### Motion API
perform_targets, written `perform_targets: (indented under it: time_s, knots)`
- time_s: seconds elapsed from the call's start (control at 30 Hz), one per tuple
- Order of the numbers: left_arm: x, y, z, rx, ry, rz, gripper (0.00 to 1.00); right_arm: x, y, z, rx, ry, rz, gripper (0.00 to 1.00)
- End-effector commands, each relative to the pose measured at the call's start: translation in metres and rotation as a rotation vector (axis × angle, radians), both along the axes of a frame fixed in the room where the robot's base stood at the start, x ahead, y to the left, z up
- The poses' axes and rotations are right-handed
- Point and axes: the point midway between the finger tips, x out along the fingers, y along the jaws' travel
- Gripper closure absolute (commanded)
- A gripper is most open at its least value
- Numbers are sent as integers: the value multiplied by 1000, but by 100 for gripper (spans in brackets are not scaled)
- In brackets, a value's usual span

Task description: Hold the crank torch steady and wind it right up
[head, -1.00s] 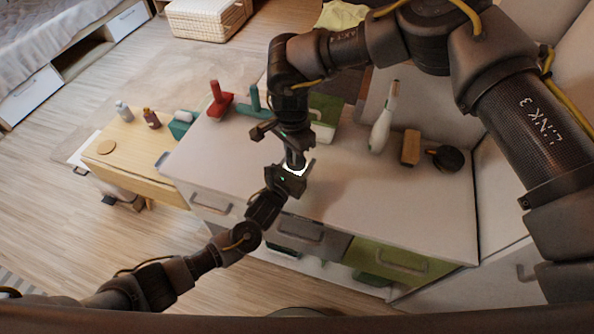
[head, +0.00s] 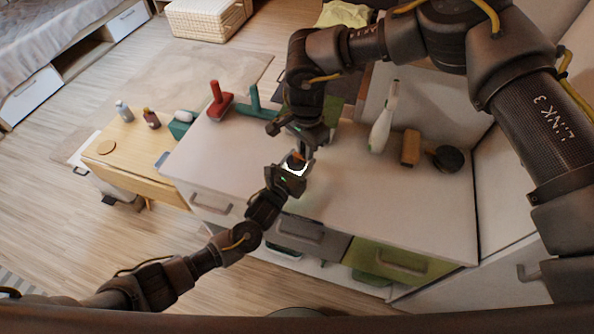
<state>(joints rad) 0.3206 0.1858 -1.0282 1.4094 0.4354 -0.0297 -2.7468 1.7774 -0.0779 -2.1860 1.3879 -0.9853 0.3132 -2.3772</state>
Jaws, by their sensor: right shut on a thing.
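The crank torch (head: 296,163) is mostly hidden between my two grippers above the near edge of the white dresser top. A bright white glow and a small orange-brown patch show there. My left gripper (head: 291,178) comes from below left and meets the torch from the near side; its jaws are too small and dark to read. My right gripper (head: 303,152) points down from above and is shut on the torch's crank, which its fingers largely hide.
A red-handled tool (head: 219,103), a green tool (head: 256,103), a white bottle-like object (head: 384,120), a brown block (head: 411,147) and a dark round object (head: 448,158) stand behind. A wooden desk (head: 135,150) adjoins on the left.

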Motion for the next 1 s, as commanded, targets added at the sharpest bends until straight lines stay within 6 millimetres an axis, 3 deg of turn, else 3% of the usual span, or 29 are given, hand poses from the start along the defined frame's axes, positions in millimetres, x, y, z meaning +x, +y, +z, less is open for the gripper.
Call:
perform_targets:
  time_s: [0.1, 0.13, 0.33, 0.67, 0.77, 1.0]
  knots:
    - [1, 1, 0, 1, -1, 2, 75, 0, -1, -1, -3, 0, -1, 100]
    - [1, 1, 0, 1, -1, 3, 75, 0, -1, -1, -3, 0, -1, 82]
    - [0, 1, 0, 1, -1, 2, 75, 0, -1, 0, -1, 0, -1, 58]
    - [0, 0, 0, 0, 0, 0, 75, 0, 0, 5, 0, -1, -1, 58]
    - [0, 0, 0, 0, 0, 0, 75, 1, 0, 17, 1, -2, 0, 58]
    - [0, 0, 0, 1, 1, -1, 75, 1, 0, 67, -1, -3, 0, 58]
